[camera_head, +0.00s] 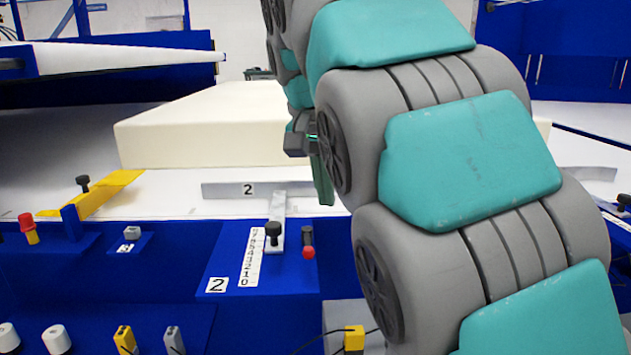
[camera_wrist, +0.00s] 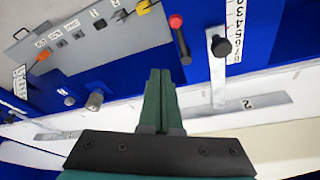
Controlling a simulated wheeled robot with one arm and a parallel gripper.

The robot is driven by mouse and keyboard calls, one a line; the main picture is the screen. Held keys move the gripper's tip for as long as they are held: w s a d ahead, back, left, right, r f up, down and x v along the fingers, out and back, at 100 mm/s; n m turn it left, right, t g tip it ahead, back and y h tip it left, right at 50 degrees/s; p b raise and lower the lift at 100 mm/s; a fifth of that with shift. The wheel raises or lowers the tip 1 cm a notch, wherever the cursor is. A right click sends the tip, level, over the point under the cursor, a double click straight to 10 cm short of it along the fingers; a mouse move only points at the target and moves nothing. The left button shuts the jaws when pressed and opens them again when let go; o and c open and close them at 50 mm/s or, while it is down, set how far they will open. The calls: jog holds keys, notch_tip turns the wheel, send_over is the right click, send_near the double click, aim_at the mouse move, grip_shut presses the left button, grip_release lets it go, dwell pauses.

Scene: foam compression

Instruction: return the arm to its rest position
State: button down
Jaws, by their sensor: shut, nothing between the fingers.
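My arm, grey with teal pads, fills the right half of the head view and hides much of what lies behind it. My gripper (camera_wrist: 160,88) shows in the wrist view with its two dark green fingers pressed together and nothing between them. In the head view only part of a green finger (camera_head: 322,182) shows beside the arm. It hangs in front of the cream foam block (camera_head: 210,130), near the metal plate marked 2 (camera_head: 225,190). I cannot tell whether it touches anything.
A blue bench edge (camera_head: 180,255) carries a ruler scale (camera_head: 250,258), a black knob (camera_head: 274,230), a red-tipped lever (camera_head: 308,245) and a yellow bracket (camera_head: 105,190). A grey panel with numbered switches (camera_wrist: 85,40) shows in the wrist view. A white panel (camera_head: 120,57) overhangs at left.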

jog(key=s+d+f+n+g, duration=0.2)
jog(key=s+d+f, duration=0.4)
jog(key=s+f, duration=0.8)
jog(key=s+d+f+n+g+y, duration=0.1)
jog(key=s+d+f, duration=0.4)
jog(key=s+f, duration=1)
jog(key=shift+s+d+f+n+g, duration=0.35)
jog(key=shift+f+n+g, duration=0.1)
jog(key=shift+n+g, duration=0.45)
